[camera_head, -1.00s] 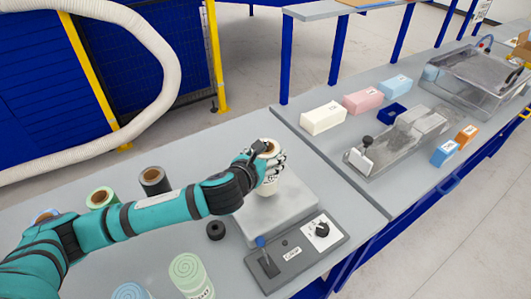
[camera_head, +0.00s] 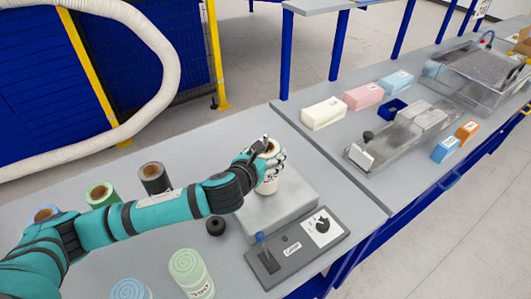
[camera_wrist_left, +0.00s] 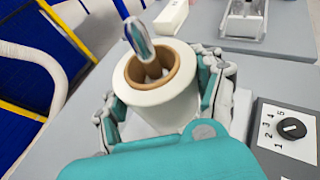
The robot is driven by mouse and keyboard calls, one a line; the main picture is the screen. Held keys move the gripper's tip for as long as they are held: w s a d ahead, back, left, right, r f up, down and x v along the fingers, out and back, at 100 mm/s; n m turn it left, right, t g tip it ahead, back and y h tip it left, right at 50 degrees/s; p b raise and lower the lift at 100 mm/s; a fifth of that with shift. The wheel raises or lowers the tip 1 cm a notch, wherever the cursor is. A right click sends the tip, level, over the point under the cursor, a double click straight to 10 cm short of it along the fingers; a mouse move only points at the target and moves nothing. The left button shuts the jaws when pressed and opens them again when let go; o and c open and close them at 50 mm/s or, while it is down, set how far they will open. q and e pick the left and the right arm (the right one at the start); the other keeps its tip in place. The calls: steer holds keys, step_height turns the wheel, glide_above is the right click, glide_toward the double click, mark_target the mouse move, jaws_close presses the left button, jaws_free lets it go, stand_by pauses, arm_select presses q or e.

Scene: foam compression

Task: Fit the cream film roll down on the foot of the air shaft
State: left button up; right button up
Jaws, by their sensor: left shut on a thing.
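The cream film roll (camera_head: 267,187) is upright over the grey block of the machine (camera_head: 290,208). My left gripper (camera_head: 268,165) is shut around it, with fingers on both sides of the roll (camera_wrist_left: 165,105) in the wrist view. The roll's brown core opening faces up. The shiny air shaft (camera_wrist_left: 140,42) shows in the wrist view, rising out of the core, so the roll appears to be around it. The shaft's foot is hidden by the roll and hand. I cannot tell whether the roll's underside touches the block. My right gripper is not in view.
A control panel (camera_head: 293,249) with a knob and blue-topped lever is in front of the block. A black ring (camera_head: 215,225) lies left of it. Green (camera_head: 190,272), black (camera_head: 155,178) and other rolls stand around my left arm. Foam blocks (camera_head: 323,114) lie at the back right.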

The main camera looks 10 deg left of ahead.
arm_select(q)
steer(key=shift+f, duration=0.5)
steer(key=o, duration=1.8)
steer(key=shift+o, duration=0.2)
steer(key=shift+f, duration=0.1)
steer(key=shift+s+r+p, duration=0.35)
steer(key=shift+r+p, duration=0.1)
steer(key=shift+r, duration=0.05)
steer(key=s+a+r+p, duration=0.1)
steer(key=s+r+p, duration=0.4)
steer(key=p, duration=0.1)
steer(key=shift+s, duration=0.4)
steer(key=shift+a+f, duration=0.1)
